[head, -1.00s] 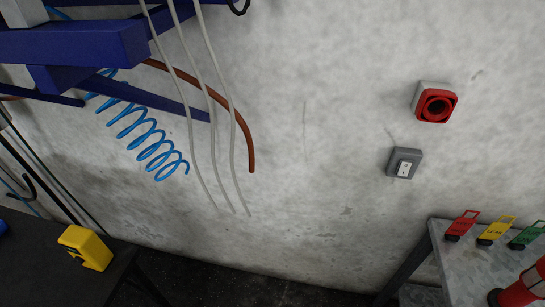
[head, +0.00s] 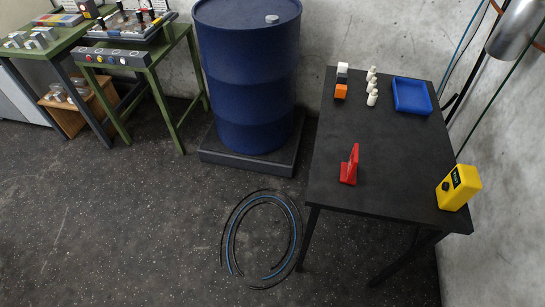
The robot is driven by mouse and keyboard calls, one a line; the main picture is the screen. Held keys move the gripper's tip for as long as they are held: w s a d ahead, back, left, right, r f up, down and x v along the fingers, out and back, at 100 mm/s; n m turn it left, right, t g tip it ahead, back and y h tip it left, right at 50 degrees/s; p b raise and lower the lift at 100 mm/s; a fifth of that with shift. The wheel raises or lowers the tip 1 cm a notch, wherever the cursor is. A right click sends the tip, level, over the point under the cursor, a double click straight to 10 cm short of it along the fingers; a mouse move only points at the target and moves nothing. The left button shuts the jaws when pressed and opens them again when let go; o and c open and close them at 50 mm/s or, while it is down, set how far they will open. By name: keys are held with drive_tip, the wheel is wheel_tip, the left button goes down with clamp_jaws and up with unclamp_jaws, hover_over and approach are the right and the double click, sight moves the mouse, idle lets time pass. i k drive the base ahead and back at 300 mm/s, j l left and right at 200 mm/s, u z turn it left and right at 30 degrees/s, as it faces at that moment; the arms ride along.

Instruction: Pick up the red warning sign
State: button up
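A small red upright piece (head: 349,168), which looks like the warning sign, stands on the black table (head: 385,192) toward its front left. It has a wider base and a pointed top; no lettering on it can be read. Nothing touches it. My gripper is not in view.
A blue drum (head: 248,75) stands left of the table.

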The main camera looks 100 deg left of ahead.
sight(349, 170)
drive_tip(key=u, duration=2.55)
drive_tip(key=j+z, duration=0.3)
drive_tip(key=z, duration=0.15)
drive_tip(key=k+j+z, duration=0.15)
drive_tip(key=z, duration=0.3)
drive_tip(key=k+j+z, duration=0.1)
drive_tip(key=j+z, duration=0.35)
drive_tip(key=l, duration=0.1)
